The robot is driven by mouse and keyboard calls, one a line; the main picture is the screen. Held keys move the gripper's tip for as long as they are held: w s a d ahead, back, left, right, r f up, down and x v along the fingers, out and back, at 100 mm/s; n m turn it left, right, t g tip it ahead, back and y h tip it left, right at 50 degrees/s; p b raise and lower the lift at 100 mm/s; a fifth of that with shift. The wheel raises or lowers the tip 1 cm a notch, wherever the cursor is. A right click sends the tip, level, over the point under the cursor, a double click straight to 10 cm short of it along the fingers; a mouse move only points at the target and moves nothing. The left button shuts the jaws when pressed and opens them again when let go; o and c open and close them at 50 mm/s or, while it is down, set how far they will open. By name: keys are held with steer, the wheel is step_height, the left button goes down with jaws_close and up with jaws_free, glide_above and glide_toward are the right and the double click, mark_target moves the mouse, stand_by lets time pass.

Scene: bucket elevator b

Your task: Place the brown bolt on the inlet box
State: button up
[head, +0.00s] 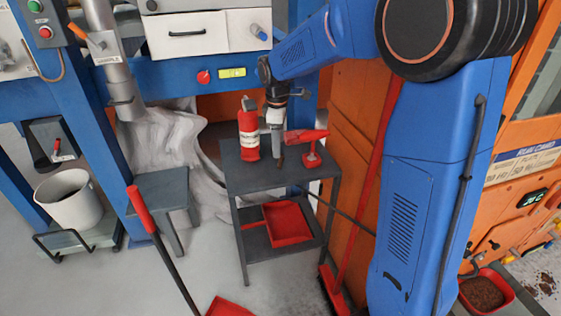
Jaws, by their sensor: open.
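My gripper (279,155) points down over the top of a small dark two-level cart (240,178). It is between a red bottle-like canister and a red tool. A small dark brownish bit shows at the gripper's tip, close to the cart top; I cannot tell whether it is the brown bolt or part of the fingers. No other brown bolt is clear to see. A white box (195,34) with a handled front sits on the blue beam at the top; I cannot tell whether it is the inlet box.
The red canister (249,138) stands left of my gripper, and the red tool (309,145) close on its right. A red dustpan (287,222) lies on the lower shelf. A grey stool (161,190) and white bucket (70,198) stand left. A broom (372,170) leans at the orange panel.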

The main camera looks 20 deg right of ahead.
mark_target(279, 160)
steer(key=shift+d+f, duration=0.15)
steer(key=shift+f, duration=2.95)
steer(key=shift+c, duration=0.6)
steer(key=c, duration=0.8)
steer(key=shift+r, duration=0.1)
